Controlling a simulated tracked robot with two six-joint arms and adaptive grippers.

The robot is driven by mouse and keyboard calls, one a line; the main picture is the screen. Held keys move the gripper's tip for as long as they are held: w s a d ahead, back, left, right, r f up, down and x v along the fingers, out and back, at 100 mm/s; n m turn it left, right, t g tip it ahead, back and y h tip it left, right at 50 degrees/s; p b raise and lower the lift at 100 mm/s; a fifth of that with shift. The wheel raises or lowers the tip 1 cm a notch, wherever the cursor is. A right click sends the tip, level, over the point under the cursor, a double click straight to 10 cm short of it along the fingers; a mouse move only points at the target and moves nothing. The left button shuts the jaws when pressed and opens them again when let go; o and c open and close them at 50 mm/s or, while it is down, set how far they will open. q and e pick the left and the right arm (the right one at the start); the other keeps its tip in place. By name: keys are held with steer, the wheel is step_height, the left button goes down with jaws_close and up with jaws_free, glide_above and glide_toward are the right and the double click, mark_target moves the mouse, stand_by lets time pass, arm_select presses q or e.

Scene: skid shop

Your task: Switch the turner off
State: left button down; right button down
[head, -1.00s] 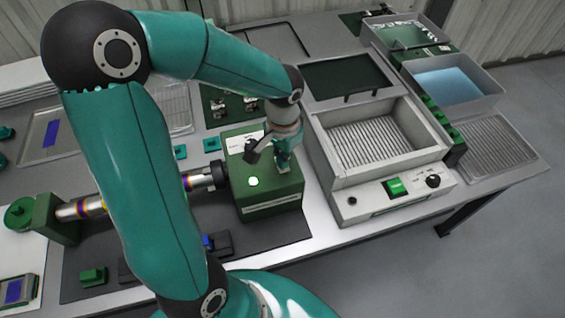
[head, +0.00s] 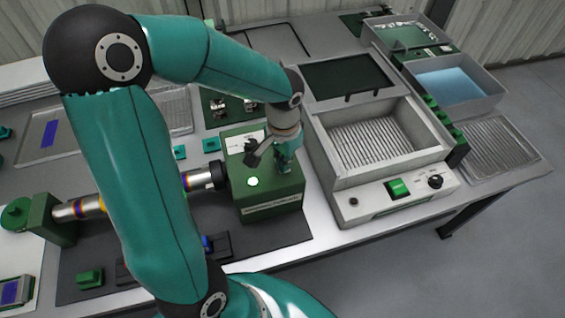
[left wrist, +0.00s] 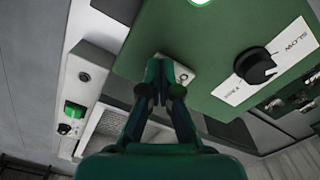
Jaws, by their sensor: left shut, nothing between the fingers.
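The turner is a green box (head: 268,203) with a lit green lamp (head: 253,182) on top. A banded rod (head: 90,207) runs from it to a green end support (head: 50,222). The left wrist view shows its black speed knob (left wrist: 255,65) on a white label marked SLOW, and a small white switch plate (left wrist: 185,75) marked with a circle. My left gripper (head: 284,168) is shut and empty, low over the box's right part. In the left wrist view its fingertips (left wrist: 157,72) overlap the switch plate, partly hiding it; I cannot tell whether they touch. My right gripper is not in view.
A grey heated box (head: 375,145) with a ribbed inside, green switch (head: 398,188) and black knob stands close to the right. A blue-filled tray (head: 448,85) and a wire rack (head: 500,148) lie beyond it. My left arm hides part of the rod.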

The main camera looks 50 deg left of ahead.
arm_select(q)
steer(key=shift+r+p, duration=2.65)
steer(key=shift+r, duration=0.8)
